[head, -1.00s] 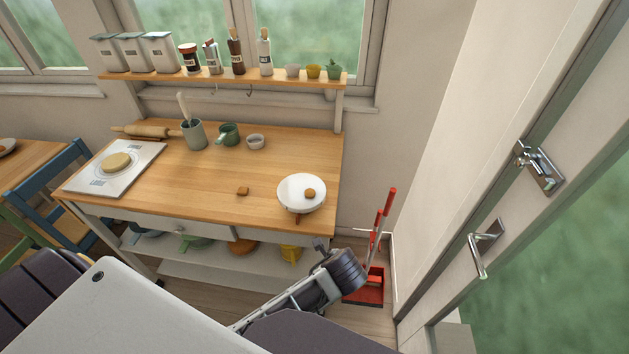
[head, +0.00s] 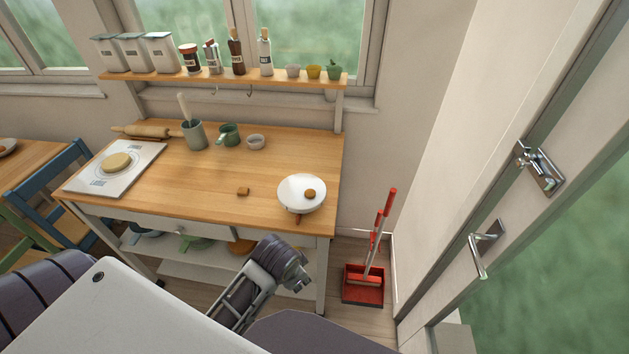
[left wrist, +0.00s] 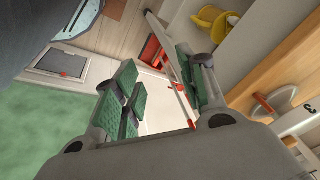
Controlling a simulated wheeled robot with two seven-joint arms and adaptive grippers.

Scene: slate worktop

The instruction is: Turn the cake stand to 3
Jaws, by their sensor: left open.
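The cake stand is a round white plate (head: 302,190) near the right front of the wooden worktop, with a small brown piece (head: 310,194) on top. A brown-orange part (head: 298,217) shows below its front rim. In the left wrist view the stand (left wrist: 284,97) is at the right edge, with a reddish pointer-like part (left wrist: 263,104) and a figure 3 (left wrist: 309,108) on a pale surface. My left gripper (left wrist: 157,70) is open and empty, apart from the stand. My right gripper is not visible.
A white board with a round pale disc (head: 117,161), a utensil pot (head: 194,135) and cups stand farther left and back. A red dustpan (head: 363,286) stands on the floor right of the table. A yellow container (left wrist: 217,20) is on the lower shelf.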

